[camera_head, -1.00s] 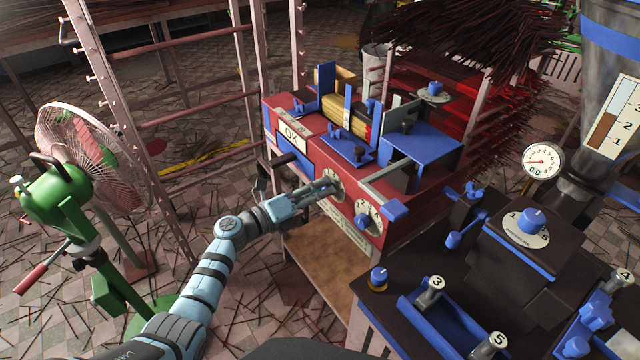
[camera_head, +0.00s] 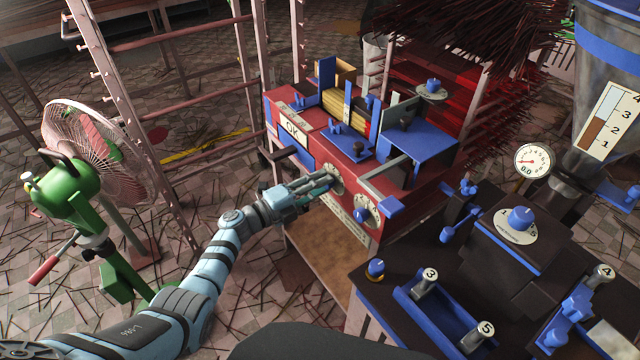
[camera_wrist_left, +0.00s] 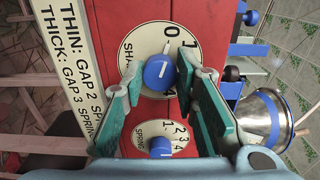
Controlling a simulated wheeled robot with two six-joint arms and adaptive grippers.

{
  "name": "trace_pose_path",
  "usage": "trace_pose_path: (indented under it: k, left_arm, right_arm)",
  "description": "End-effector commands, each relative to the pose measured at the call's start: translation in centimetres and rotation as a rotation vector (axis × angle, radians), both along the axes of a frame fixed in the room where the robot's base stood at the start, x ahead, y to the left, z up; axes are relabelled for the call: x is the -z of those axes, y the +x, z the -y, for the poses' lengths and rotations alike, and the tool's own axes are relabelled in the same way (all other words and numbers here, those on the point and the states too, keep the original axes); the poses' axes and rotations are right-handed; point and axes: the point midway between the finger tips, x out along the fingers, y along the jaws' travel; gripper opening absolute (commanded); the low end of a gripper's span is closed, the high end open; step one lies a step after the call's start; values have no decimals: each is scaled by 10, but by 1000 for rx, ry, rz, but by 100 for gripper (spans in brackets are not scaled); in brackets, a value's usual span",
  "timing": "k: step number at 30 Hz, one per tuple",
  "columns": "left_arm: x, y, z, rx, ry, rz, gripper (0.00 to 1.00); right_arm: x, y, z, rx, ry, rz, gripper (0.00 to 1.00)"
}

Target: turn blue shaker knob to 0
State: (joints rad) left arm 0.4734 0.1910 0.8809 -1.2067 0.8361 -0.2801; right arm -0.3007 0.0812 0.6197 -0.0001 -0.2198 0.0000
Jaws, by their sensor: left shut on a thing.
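The blue shaker knob (camera_wrist_left: 160,73) sits on a round cream dial (camera_wrist_left: 149,42) marked 0 and 1, on the red machine face. Part of the dial's label and scale is hidden by my fingers. A short white line shows on the knob, and a pale pointer above it is directed near the 0, toward the gap between 0 and 1. My left gripper (camera_wrist_left: 161,78) has its green-padded fingers on either side of the knob, closed on it. In the head view the left gripper (camera_head: 326,184) reaches the shaker dial (camera_head: 336,178) and hides the knob. My right gripper is out of view.
The spring knob (camera_wrist_left: 161,147) sits just below on its own dial, close to my fingers. The red machine (camera_head: 350,172) carries blue brackets on top. A green fan (camera_head: 75,190) stands left. A dark table (camera_head: 400,262) with blue-handled controls stands right.

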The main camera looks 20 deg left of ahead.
Motion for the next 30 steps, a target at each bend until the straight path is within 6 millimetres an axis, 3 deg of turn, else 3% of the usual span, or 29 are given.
trace_pose_path:
  k: [10,11,14,24,30]
  left_arm:
    - [2,0,0,0,0,-4,0]
    - [2,-1,0,0,0,-4,31]
    - [1,0,0,0,1,-2,47]
    - [1,-3,-2,0,1,-2,47]
    - [2,-35,-29,0,5,-3,47]
  right_arm:
    - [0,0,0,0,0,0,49]
    - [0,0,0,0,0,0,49]
    - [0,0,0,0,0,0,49]
    - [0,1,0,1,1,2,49]
    - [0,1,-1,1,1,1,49]
